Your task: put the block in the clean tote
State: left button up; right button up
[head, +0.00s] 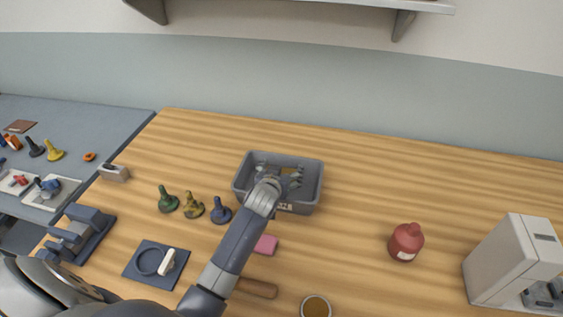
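A grey tote (318,181) stands on the wooden table, with a small label on its front wall whose text I cannot read. My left arm reaches over the table from the lower left. My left gripper (281,172) is at the tote's opening, with its fingers spread apart and nothing visible between them. The gripper hides part of the tote's inside. A pink block (266,244) lies on the table in front of the tote, just right of my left forearm. My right gripper is not in view.
Green, yellow-black and blue bobbin-like pieces (193,207) stand left of the tote.

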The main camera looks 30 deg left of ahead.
pick_arm(q)
jog(key=shift+w, duration=0.15)
jog(key=shift+f, duration=0.1)
jog(key=o, duration=1.8)
jog(key=shift+f, duration=0.35)
jog(key=shift+c, duration=0.2)
jog(key=o, duration=0.3)
jog(key=shift+o, duration=0.2)
jog(key=shift+s, duration=0.2)
jog(key=shift+r, duration=0.1)
jog(key=b+v, duration=0.1)
jog(key=v, duration=1.1)
jog(key=shift+a, duration=0.1)
